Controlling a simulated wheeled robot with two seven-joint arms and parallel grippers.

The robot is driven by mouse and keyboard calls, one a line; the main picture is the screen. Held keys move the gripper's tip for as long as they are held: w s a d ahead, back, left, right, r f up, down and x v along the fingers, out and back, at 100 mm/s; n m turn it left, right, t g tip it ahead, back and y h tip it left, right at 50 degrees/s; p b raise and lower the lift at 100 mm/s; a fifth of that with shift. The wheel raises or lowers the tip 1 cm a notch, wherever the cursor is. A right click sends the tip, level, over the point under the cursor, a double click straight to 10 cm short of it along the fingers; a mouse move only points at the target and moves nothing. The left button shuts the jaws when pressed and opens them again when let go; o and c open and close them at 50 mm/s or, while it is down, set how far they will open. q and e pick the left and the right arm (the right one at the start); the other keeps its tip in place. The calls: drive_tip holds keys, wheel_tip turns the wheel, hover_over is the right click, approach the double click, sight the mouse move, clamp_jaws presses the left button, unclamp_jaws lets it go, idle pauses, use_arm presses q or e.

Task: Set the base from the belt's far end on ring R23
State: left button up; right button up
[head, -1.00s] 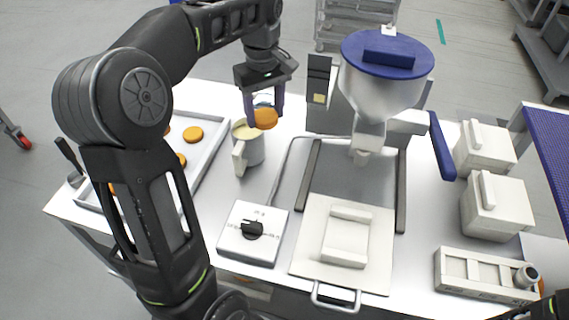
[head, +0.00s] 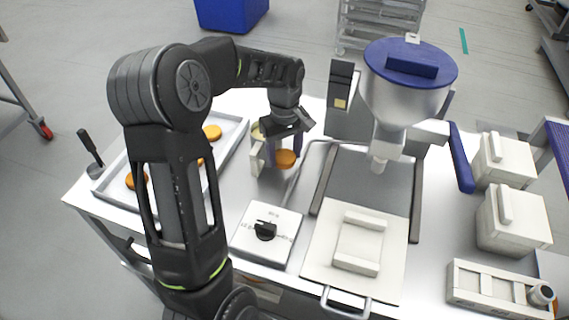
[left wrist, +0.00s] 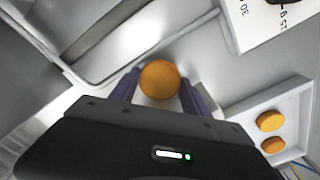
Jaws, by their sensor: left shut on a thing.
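My left gripper (head: 284,148) is shut on an orange-brown round base (head: 286,159), just right of a cream mug. In the left wrist view, the base (left wrist: 159,79) sits between the two fingertips (left wrist: 160,88), over a pale surface. I cannot tell its exact height above the table. The blue belt (head: 559,140) shows only in part at the right edge. I cannot make out ring R23 or its label. My right gripper is not in view.
A tray (head: 228,150) with several orange rounds lies left, partly behind my arm. The mug (head: 256,160) is close to the gripper.

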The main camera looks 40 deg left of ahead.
sight(285, 173)
use_arm(q)
drive_tip(key=shift+f, duration=2.2)
drive_tip(key=shift+f, duration=0.1)
drive_tip(key=o, duration=0.9)
wheel_tip(285, 173, up, 12)
drive_tip(key=shift+r, duration=0.15)
